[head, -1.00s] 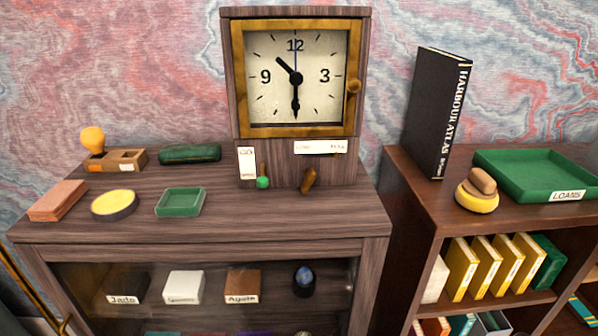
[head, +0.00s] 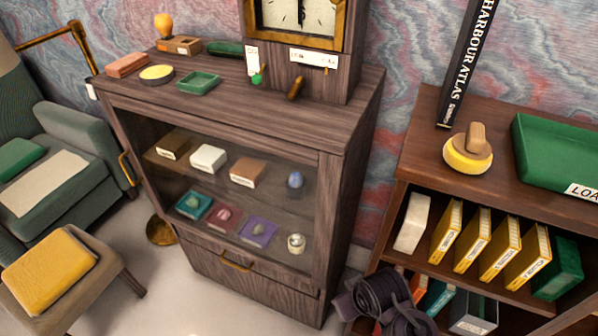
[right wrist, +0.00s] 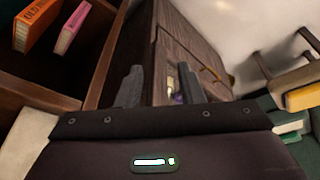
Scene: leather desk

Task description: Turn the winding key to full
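The winding key (head: 296,88) is a small brown-orange handle on the lower front of the wooden clock (head: 345,75). It is tilted, its upper end leaning right. A white label strip (head: 313,56) sits above it; its words are too small to read surely. A green knob (head: 257,79) hangs below another white label to the left. The clock face (head: 298,14) is cut off at the top. My right gripper (right wrist: 157,88) is open and empty in the right wrist view, with the cabinet beyond it. It is well below the key, and nothing touches the key. My left gripper is not in view.
The clock stands on a glass-fronted cabinet (head: 240,100) with a green tray (head: 199,82) and a yellow-topped tin (head: 157,74). A bookshelf (head: 420,180) on the right holds a leaning black atlas (head: 465,65). The cabinet top before the key is clear.

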